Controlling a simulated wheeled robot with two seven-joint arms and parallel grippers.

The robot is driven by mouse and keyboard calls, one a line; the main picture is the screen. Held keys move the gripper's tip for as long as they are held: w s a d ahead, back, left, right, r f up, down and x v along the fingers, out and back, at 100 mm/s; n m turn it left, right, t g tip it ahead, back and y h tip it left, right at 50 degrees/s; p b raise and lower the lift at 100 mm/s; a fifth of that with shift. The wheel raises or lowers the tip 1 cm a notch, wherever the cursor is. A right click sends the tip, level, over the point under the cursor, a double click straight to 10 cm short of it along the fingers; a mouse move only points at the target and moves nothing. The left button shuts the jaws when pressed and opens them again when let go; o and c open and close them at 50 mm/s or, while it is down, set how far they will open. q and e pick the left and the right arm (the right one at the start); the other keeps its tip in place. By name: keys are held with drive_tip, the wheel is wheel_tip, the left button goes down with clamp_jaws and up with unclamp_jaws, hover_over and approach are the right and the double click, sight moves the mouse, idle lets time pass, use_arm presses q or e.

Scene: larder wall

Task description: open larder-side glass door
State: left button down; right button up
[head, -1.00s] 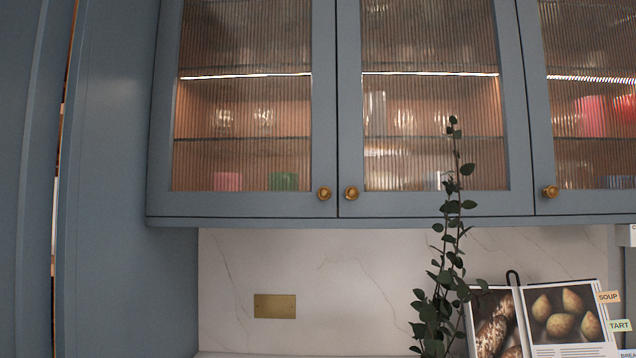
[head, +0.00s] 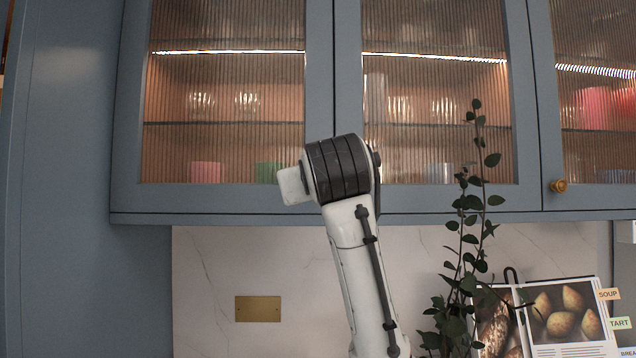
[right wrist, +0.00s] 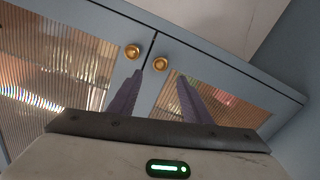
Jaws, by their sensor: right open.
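The larder-side glass door (head: 126,150) is the leftmost blue-grey door with ribbed glass, beside the tall blue panel. It is shut. In the right wrist view, which is turned over, this door (right wrist: 262,92) is on the right. Its brass knob (right wrist: 160,64) shows there just beyond and between the fingertips of my right gripper (right wrist: 160,76). The gripper is open, with nothing between its fingers; whether it touches the knob I cannot tell. In the head view my right arm hides this knob and the gripper. My left gripper is not in view.
The middle glass door (head: 525,150) is shut; its knob (right wrist: 133,51) is close to the gripper's left finger. A leafy plant (head: 470,220) rises right of my arm. An open cookbook (head: 560,315) stands at lower right. A brass plate (head: 258,309) is on the backsplash.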

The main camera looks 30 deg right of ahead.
drive_tip(key=p+x, duration=0.2)
drive_tip(key=x, duration=0.6)
drive_tip(key=shift+w, duration=0.15)
clamp_jaws()
